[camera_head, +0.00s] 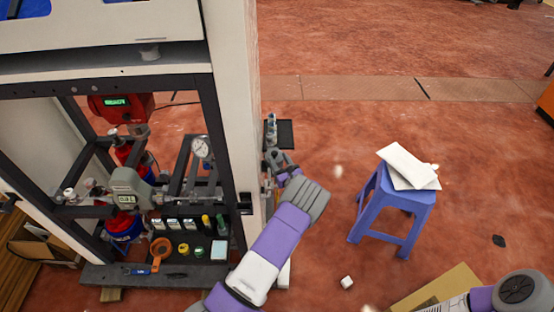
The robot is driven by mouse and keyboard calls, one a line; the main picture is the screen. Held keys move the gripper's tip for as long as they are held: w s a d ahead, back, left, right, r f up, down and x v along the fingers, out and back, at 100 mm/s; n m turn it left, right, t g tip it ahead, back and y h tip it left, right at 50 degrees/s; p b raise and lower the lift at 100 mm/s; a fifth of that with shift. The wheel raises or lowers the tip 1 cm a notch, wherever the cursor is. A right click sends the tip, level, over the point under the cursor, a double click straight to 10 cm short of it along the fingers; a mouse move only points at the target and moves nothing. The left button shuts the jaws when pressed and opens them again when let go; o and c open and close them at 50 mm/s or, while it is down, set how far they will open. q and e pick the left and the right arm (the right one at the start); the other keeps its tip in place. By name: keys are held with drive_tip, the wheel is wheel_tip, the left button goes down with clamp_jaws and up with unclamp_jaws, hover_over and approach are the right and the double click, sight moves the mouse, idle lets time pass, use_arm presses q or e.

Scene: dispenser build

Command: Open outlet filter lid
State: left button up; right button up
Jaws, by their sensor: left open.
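My left arm reaches up from the bottom middle to the right side of the white dispenser cabinet (231,80). My left gripper (277,162) is open beside the cabinet's edge, just below a small grey cylindrical fitting (271,128) mounted there. This fitting may be the outlet filter; its lid is too small to make out. I cannot tell whether the fingers touch any part of it. Part of my right arm shows at the bottom right corner, and its gripper is out of view.
A dark plate (286,134) juts out beside the fitting. The open frame holds gauges, red units and a lower shelf (165,275) with tools. A blue stool (395,205) with papers (408,164) stands to the right. A cardboard piece (440,288) lies on the floor.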

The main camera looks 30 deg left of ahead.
sight(274, 153)
use_arm(q)
drive_tip(key=shift+x, duration=1.3)
clamp_jaws()
